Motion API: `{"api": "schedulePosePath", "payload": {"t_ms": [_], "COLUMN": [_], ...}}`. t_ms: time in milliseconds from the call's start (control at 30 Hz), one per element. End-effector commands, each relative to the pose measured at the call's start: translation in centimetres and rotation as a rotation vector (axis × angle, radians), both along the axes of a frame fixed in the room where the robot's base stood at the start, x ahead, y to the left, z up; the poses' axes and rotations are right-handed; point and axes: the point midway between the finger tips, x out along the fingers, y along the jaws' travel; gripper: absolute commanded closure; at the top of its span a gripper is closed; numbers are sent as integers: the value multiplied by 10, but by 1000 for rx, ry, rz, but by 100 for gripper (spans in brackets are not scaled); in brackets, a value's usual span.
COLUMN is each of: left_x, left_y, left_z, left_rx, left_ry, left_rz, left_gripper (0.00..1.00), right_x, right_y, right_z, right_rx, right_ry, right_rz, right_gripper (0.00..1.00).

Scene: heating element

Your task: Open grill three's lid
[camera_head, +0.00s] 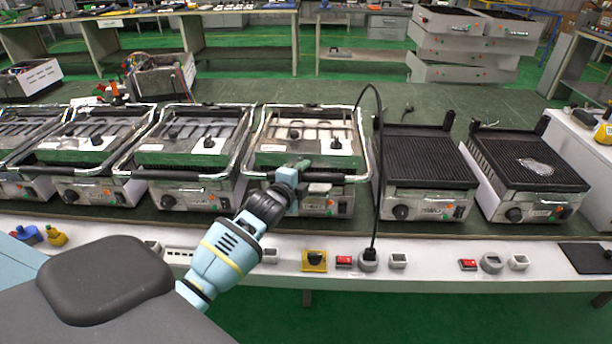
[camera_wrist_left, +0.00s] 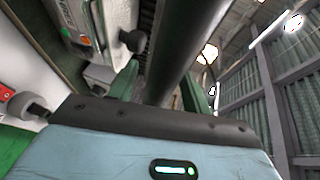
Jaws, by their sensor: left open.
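The third grill from the right (camera_head: 342,207) has its metal lid (camera_head: 318,133) down, with chrome side arms and a dark front handle bar (camera_head: 345,179). I cannot tell from any label whether it is grill three. My left gripper (camera_head: 292,172) is at the front of this grill, by the bar. In the left wrist view, the dark bar (camera_wrist_left: 188,45) runs between the two green fingers of my left gripper (camera_wrist_left: 160,84). The fingers are apart on either side of it; contact cannot be made out. My right gripper is not in view.
Similar lidded grills (camera_head: 195,140) stand in a row to the left. Two grills with bare ridged plates (camera_head: 422,155) stand to the right. A black cable (camera_head: 379,150) arches past the lid's right side down to a socket (camera_head: 368,260) on the white front strip.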

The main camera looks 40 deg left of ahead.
Motion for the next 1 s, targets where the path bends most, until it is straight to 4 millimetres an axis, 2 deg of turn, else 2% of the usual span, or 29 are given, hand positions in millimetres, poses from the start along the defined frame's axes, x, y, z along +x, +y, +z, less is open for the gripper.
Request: {"api": "schedulePosePath", "payload": {"t_ms": [200,500,867,1000], "left_x": [12,13,13,13], "left_y": [2,2,2,2], "left_z": [-3,-3,-3,-3], "left_rx": [1,1,0,0], "left_ry": [1,0,0,0], "left_rz": [0,0,0,0], "left_gripper": [51,53,100,100], "right_x": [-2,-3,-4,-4], "right_y": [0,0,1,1], "right_z": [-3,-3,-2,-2], "right_rx": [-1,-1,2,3], "right_ry": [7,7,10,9], "right_rz": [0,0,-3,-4], "right_gripper": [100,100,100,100]}}
